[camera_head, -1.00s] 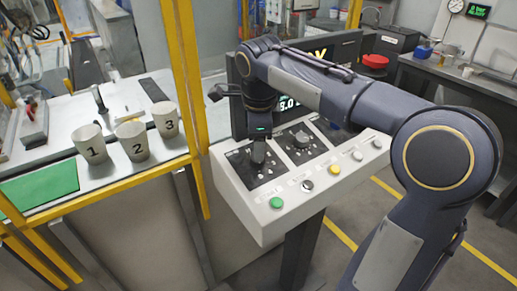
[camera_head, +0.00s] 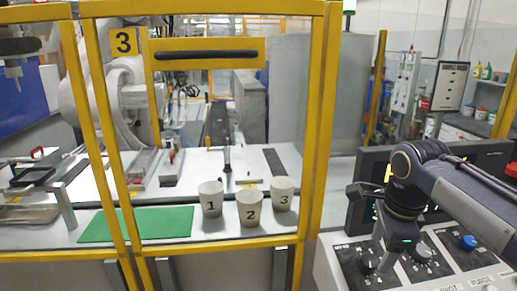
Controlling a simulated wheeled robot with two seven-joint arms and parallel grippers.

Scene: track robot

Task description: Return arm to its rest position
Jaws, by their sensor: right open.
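My right arm comes in from the right edge. Its gripper (camera_head: 382,258) points down over the control panel (camera_head: 330,268) at the lower right, close to a black knob plate (camera_head: 352,266). I cannot tell whether its fingers touch a knob. The gripper is open, with nothing seen in it. Several knobs show on the panel, including a blue one (camera_head: 467,242). A dark display (camera_head: 375,172) stands behind the gripper, partly hidden by my arm. My left gripper is not in view.
A yellow-framed enclosure (camera_head: 323,120) marked 3 stands left of the panel. Inside it, white cups numbered 1 (camera_head: 210,197), 2 (camera_head: 249,209) and 3 (camera_head: 282,195) stand beside a green mat (camera_head: 135,225). A white robot arm (camera_head: 122,100) is behind. Shelves with bottles are at the far right.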

